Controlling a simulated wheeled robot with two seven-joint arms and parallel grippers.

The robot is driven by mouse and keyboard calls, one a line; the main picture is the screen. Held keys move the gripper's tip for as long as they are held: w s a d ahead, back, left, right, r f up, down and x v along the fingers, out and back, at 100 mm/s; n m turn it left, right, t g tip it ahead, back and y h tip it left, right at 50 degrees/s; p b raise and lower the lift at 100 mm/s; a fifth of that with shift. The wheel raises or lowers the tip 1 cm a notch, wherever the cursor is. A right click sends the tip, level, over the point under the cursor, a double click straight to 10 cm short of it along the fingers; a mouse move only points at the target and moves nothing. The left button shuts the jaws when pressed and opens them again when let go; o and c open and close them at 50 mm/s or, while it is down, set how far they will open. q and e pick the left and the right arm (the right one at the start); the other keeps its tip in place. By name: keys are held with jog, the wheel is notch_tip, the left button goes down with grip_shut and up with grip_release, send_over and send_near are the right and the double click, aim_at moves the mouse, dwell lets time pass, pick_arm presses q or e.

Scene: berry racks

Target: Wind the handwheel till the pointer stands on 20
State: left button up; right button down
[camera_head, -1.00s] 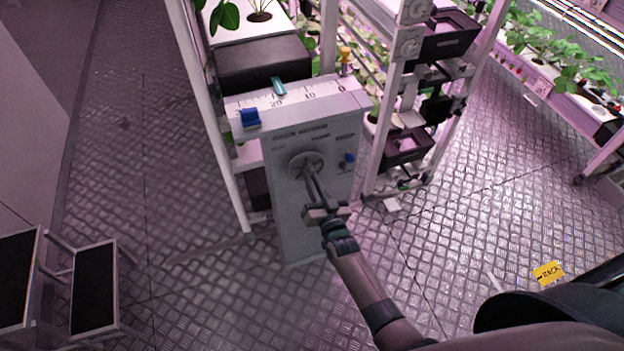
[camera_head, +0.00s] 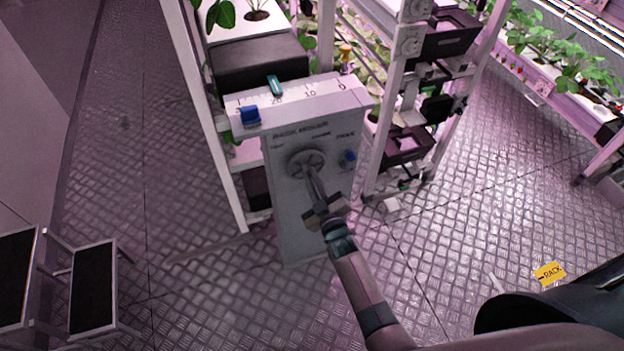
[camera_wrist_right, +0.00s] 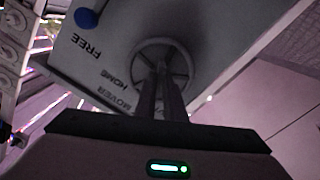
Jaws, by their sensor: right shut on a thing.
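The handwheel (camera_head: 303,158) is a pale spoked wheel on the front of a grey cabinet (camera_head: 290,215). It also shows in the wrist view (camera_wrist_right: 180,52). My right gripper (camera_head: 316,180) reaches up to it from below right and is shut on the lower part of the wheel. Its two fingers (camera_wrist_right: 160,85) cover part of the wheel, so the exact grip is hidden. A teal pointer (camera_head: 274,85) stands over the white scale (camera_head: 295,97) on the cabinet top, at or very near the 20 mark. My left gripper is out of view.
A blue block (camera_head: 250,115) sits at the scale's left end. A blue knob (camera_head: 348,156) is right of the wheel. Plant racks (camera_head: 222,170) stand behind the cabinet. A step stool (camera_head: 95,285) is at lower left. A yellow sign (camera_head: 549,273) lies on the open floor at right.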

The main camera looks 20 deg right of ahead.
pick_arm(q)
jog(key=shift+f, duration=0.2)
pick_arm(e)
jog(key=shift+s+f+n, duration=0.1)
jog(key=shift+f+n, duration=0.1)
jog(key=shift+n, duration=0.5)
jog(key=c, duration=1.8)
grip_release()
jog(key=shift+r, duration=0.1)
jog(key=shift+c, duration=0.2)
